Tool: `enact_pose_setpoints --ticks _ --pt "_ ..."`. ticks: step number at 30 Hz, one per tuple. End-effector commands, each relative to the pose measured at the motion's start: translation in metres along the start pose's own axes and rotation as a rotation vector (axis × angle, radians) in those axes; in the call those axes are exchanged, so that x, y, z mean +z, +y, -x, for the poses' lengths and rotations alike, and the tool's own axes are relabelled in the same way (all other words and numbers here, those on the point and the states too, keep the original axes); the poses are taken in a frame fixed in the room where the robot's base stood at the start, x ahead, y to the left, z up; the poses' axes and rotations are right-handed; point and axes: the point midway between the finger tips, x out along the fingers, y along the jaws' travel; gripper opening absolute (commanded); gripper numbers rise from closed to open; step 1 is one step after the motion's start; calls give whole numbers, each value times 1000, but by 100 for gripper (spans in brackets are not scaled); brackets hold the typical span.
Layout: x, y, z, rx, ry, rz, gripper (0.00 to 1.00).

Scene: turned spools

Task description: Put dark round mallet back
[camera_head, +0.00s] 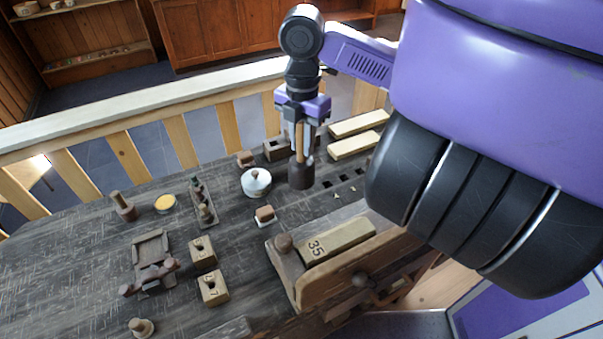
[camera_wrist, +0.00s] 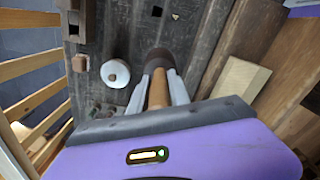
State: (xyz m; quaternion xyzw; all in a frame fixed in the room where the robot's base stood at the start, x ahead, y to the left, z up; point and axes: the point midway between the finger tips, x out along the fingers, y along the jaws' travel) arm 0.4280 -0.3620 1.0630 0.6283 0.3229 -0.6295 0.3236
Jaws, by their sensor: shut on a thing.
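The dark round mallet (camera_head: 301,174) hangs head down from my gripper (camera_head: 301,127), above the workbench. Its dark cylindrical head is at the bottom and its lighter wooden handle runs up between the fingers. In the wrist view, my gripper (camera_wrist: 159,90) is shut on the handle, and the mallet head (camera_wrist: 158,61) points away from the camera. Another mallet-like wooden piece (camera_head: 123,206) stands at the left of the bench. Whether the held head touches the bench is hard to tell.
The dark workbench (camera_head: 75,260) carries a white lidded pot (camera_head: 256,182) just left of the mallet. A vise with a block marked 35 (camera_head: 337,241) stands in front. Pale blocks (camera_head: 358,144) lie behind to the right. Square holes (camera_head: 343,179) line the bench. A railing (camera_head: 130,112) runs behind.

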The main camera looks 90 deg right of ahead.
Motion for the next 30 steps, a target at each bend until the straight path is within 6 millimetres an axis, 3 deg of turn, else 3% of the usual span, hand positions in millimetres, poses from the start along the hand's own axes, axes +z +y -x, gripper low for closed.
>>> enact_pose_setpoints --ticks 3,9,14,22,30 --pt "0 -1 -28 -3 2 -3 0" --pt "0 0 -56 0 1 -1 0" --pt "0 0 -65 0 -1 -1 0" --pt "0 0 -97 -1 0 -1 0" --pt "0 0 -100 0 -1 0 0"
